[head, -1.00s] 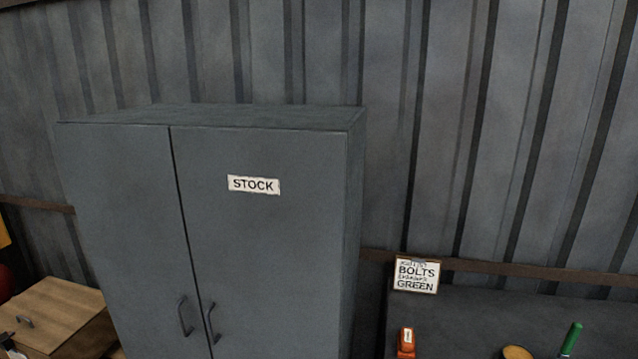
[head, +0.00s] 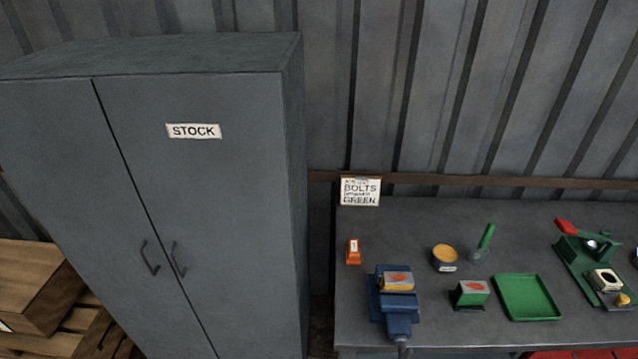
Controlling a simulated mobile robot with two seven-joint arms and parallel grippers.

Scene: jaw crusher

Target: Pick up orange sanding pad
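A small orange block (head: 353,252) with a white label stands at the back left of the grey workbench (head: 465,222), below the sign. It looks like the orange sanding pad, but it is too small to be certain. Neither of my grippers is in view.
A blue vise (head: 397,312) with a yellow-and-orange piece on top stands in front of it. A tall grey STOCK cabinet (head: 230,200) stands left.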

